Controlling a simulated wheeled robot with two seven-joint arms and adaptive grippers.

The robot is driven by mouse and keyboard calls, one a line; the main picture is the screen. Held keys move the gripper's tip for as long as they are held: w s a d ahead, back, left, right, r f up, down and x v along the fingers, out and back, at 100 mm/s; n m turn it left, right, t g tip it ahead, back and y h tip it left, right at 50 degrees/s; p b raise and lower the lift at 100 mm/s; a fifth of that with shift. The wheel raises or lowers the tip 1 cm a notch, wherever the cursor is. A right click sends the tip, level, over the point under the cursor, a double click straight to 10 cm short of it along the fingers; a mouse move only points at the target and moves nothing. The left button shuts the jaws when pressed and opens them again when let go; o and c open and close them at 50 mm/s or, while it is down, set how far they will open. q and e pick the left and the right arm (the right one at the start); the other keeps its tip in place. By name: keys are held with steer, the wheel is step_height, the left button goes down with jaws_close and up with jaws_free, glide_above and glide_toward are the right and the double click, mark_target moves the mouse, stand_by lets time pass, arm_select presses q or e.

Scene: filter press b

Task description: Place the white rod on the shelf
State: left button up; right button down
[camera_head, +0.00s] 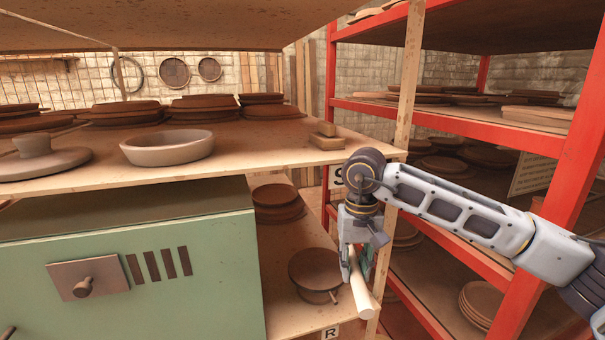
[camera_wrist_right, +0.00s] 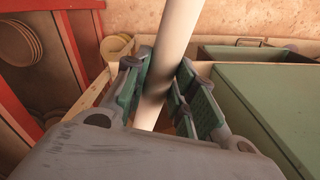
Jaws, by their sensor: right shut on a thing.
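The white rod (camera_head: 362,294) is held by my right gripper (camera_head: 357,262), tilted, with its lower end pointing down and to the right. In the right wrist view the rod (camera_wrist_right: 172,50) runs between the two green-padded fingers of the right gripper (camera_wrist_right: 168,92), which are shut on it. The wooden shelf (camera_head: 260,150) stands to the left, and its upper board is above the rod's level. A lower board (camera_head: 285,318) lies below, left of the rod. My left gripper is not in view.
A wooden post (camera_head: 408,75) and red rack (camera_head: 572,150) stand close to my right arm. A green cabinet (camera_head: 130,285) fills the lower left. A grey bowl (camera_head: 168,148) and brown plates occupy the upper board; its front middle is clear. A lidded pot (camera_head: 315,272) stands beside the rod.

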steer(key=w+d+f, duration=0.1)
steer(key=d+f, duration=0.4)
steer(key=f, duration=0.5)
steer(key=w+d+f, duration=0.1)
steer(key=d+f, duration=0.4)
steer(key=f, duration=0.6)
steer(key=shift+w+d+f, duration=0.15)
steer(key=shift+d+f, duration=0.05)
steer(key=shift+f, duration=0.1)
